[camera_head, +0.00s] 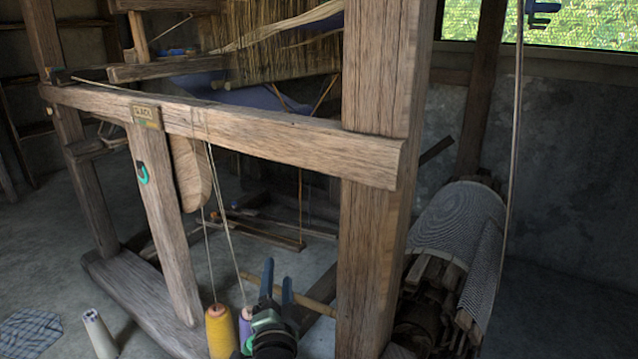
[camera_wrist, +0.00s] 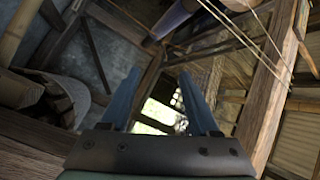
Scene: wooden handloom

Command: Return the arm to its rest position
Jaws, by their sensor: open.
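My gripper (camera_head: 277,283) is at the bottom centre of the head view, in front of the loom's lower side, with its two blue fingers pointing up. In the wrist view the fingers of my gripper (camera_wrist: 157,95) stand apart with nothing between them. The wooden loom (camera_head: 270,137) fills the middle of the head view, with a thick upright post to the right of my gripper. A yellow thread cone (camera_head: 220,332) and a purple thread cone (camera_head: 245,325) stand just left of my gripper, which partly hides the purple one.
Cords (camera_head: 218,230) hang from the loom's side beam near my gripper. A woven roll (camera_head: 455,235) over stacked wood stands right of the post. Floor at far right is clear.

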